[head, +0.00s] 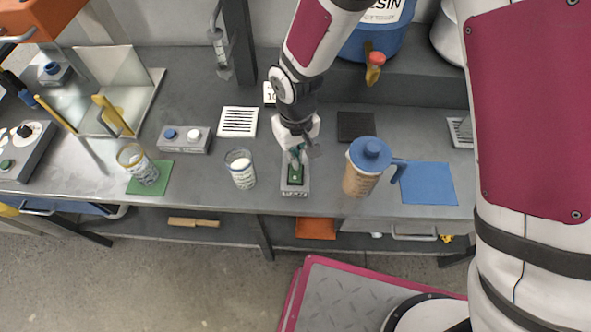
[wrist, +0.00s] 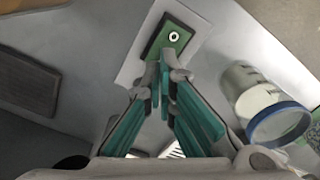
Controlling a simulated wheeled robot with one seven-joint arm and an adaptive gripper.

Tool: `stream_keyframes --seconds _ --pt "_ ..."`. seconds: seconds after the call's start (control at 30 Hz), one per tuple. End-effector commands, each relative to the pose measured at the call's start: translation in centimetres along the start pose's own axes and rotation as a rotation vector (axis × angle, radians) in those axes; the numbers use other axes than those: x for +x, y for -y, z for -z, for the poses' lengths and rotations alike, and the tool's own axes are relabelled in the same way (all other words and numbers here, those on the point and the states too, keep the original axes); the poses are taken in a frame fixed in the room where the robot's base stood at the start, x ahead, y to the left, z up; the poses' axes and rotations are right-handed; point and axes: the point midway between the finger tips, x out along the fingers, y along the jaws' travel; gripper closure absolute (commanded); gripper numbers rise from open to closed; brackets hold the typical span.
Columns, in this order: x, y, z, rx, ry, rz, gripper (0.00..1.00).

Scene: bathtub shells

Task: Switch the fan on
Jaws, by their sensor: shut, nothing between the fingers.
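A light grey switch box (head: 294,191) with a green rocker (head: 295,174) in a dark frame stands near the front edge of the bench, in the middle of the head view. Its front label is too small to read. In the wrist view the rocker (wrist: 166,48) shows a white ring mark on its far part. My gripper (head: 297,152) is shut and empty, pointing down just above the back end of the box. In the wrist view its teal fingers (wrist: 163,76) overlap the near edge of the switch; whether they touch it I cannot tell. No fan is clearly visible.
A glass jar (head: 241,169) stands left of the switch, and a blue-lidded jug (head: 362,168) right of it. A blue mat (head: 428,184) is at the right.

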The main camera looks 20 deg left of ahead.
Motion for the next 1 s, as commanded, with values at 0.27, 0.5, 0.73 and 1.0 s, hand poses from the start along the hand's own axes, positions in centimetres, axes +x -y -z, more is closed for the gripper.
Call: stream_keyframes --seconds 0.27,0.5,0.73,1.0 --pt "0.3 0.0 0.0 0.000 0.001 0.000 1.00" --pt "0.7 0.0 0.0 0.000 0.001 0.000 1.00" --pt "1.0 0.0 0.0 0.000 0.001 0.000 1.00" --pt "1.3 0.0 0.0 0.000 0.000 0.000 1.00"
